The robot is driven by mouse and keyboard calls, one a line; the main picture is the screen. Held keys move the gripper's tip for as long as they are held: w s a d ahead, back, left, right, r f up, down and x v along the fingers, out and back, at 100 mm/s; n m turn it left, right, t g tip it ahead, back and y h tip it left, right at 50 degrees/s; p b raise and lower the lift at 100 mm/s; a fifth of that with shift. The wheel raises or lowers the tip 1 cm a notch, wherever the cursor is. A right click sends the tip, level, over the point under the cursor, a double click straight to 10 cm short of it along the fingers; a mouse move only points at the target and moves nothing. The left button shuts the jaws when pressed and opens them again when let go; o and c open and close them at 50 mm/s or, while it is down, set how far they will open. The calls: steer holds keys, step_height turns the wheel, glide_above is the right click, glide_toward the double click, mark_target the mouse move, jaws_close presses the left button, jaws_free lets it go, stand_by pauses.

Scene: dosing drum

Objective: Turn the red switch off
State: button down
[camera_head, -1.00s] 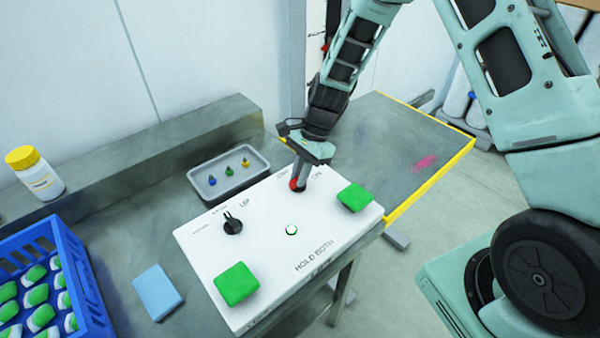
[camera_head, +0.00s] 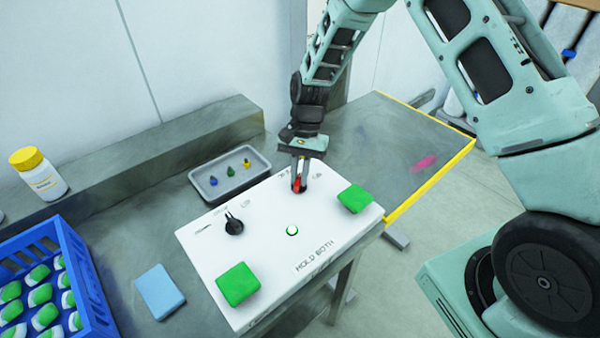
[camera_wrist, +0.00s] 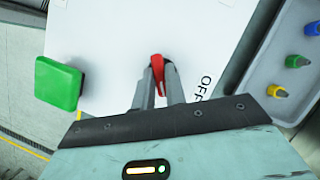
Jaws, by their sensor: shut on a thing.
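The red switch (camera_head: 298,184) stands at the back edge of the white control panel (camera_head: 270,262). In the wrist view the red switch (camera_wrist: 157,66) is a red handle between the two fingers, with the printed word OFF beside it to the right. My gripper (camera_head: 299,182) points down over the panel and is shut on the red switch. In the wrist view my gripper (camera_wrist: 158,75) has a finger on each side of the handle. The fingers hide part of the switch.
The panel also bears two green buttons (camera_head: 237,284) (camera_head: 355,198), a black knob (camera_head: 233,224) and a small white button (camera_head: 292,230). A grey tray (camera_head: 212,194) with small coloured pieces lies behind. A blue crate (camera_head: 92,305), a blue block (camera_head: 159,291) and a yellow-capped bottle (camera_head: 40,178) are at left.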

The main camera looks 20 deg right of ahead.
steer(key=n+h, duration=0.1)
steer(key=n, duration=0.1)
steer(key=n+g+h, duration=0.1)
steer(key=n, duration=0.2)
steer(key=shift+w+a+n, duration=0.1)
steer(key=shift+a+n, duration=0.1)
steer(key=shift+n, duration=0.1)
steer(key=n+h, duration=0.1)
steer(key=n, duration=0.1)
steer(key=n+h, duration=0.1)
steer(key=n, duration=0.2)
steer(key=shift+a+n+b, duration=0.1)
steer(key=shift+n+b, duration=0.2)
steer(key=shift+b, duration=0.05)
steer(key=c, duration=1.4)
jaws_free()
steer(key=shift+c, duration=0.2)
steer(key=shift+r, duration=0.1)
steer(key=b+v, duration=0.3)
steer(key=v, duration=1.4)
steer(key=shift+a+r, duration=0.15)
steer(key=shift+a, duration=0.1)
